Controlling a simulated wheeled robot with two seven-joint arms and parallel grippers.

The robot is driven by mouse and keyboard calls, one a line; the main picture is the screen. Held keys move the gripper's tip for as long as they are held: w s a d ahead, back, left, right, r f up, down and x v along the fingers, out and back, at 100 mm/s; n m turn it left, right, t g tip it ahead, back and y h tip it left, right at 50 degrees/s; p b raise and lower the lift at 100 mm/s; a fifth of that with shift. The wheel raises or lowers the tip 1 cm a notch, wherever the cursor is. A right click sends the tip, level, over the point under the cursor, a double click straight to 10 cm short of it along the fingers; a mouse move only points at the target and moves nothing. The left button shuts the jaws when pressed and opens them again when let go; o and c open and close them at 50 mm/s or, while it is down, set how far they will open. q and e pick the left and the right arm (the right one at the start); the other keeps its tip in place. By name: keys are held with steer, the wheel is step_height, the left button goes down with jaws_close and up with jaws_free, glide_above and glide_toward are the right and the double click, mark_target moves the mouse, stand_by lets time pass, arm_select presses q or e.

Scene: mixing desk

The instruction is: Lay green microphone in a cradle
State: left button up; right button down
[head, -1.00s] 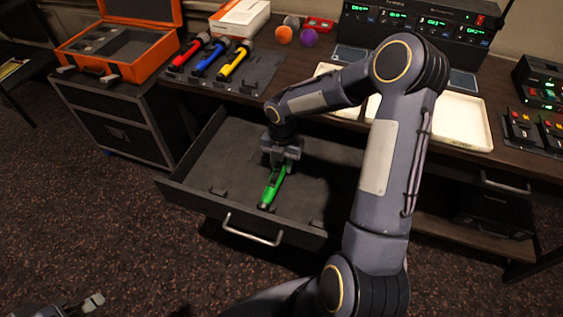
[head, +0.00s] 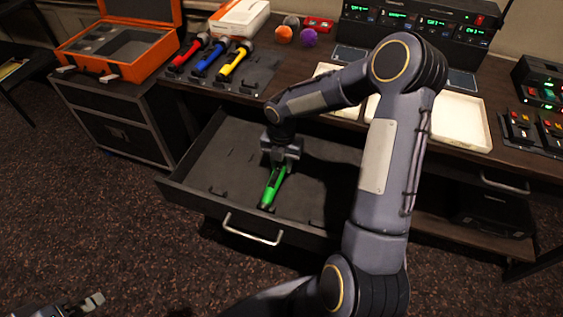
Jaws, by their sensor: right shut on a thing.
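The green microphone (head: 271,189) is in the open drawer (head: 198,207), its green handle pointing toward the drawer front. My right gripper (head: 279,168) reaches down into the drawer and is shut on the microphone's far part, which the gripper partly hides. I cannot tell whether the microphone touches the drawer floor. Small dark cradle clips (head: 217,191) stand on the drawer floor left of the microphone. A dark cradle mat (head: 252,77) on the desk holds red, blue and yellow microphones. My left gripper (head: 94,301) is at the bottom left, away from the desk, with its fingers barely showing.
An orange case (head: 128,78) stands open on a cabinet at the left. A white box (head: 240,17), foam balls (head: 283,34) and a receiver rack (head: 420,24) stand at the desk's back. A pale tray (head: 463,122) lies right, partly behind my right arm.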

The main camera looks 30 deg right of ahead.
steer(key=shift+f+b, duration=0.4)
steer(key=shift+f, duration=0.3)
stand_by(0.4)
steer(key=c, duration=0.9)
jaws_free()
steer(key=shift+c, duration=0.2)
steer(key=shift+o, duration=0.4)
steer(key=o, duration=0.3)
steer(key=shift+r+p, duration=3.15)
steer(key=shift+r, duration=0.35)
